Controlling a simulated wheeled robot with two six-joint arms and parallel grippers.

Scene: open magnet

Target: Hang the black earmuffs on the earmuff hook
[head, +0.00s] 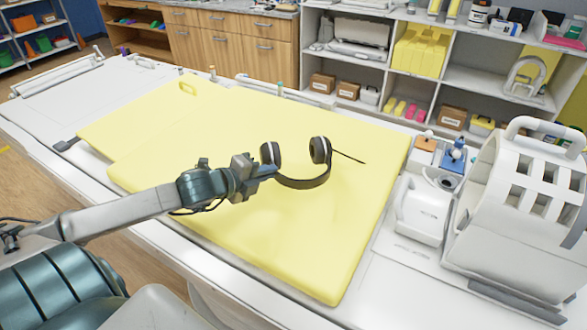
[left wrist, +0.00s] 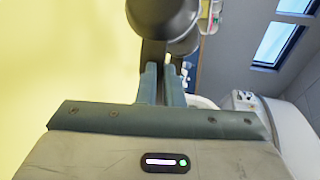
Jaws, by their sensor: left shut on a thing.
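The black earmuffs (head: 303,183) show in the head view over the yellow pad, with the dark headband curving below the two ear cups. My left gripper (head: 266,171) is shut on the earmuffs at the left ear cup side. In the left wrist view the dark earmuffs (left wrist: 165,22) sit between and beyond the two fingers of the left gripper (left wrist: 163,85). I cannot tell how high they are above the pad. A thin dark rod sticks out to the right of the right cup. I cannot make out the earmuff hook. My right gripper is not in view.
The yellow pad (head: 250,240) covers most of the white table and is otherwise clear. White coil equipment (head: 520,215) and a white box-like device (head: 424,208) stand at the right. White shelves (head: 455,85) with boxes and yellow pads stand behind.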

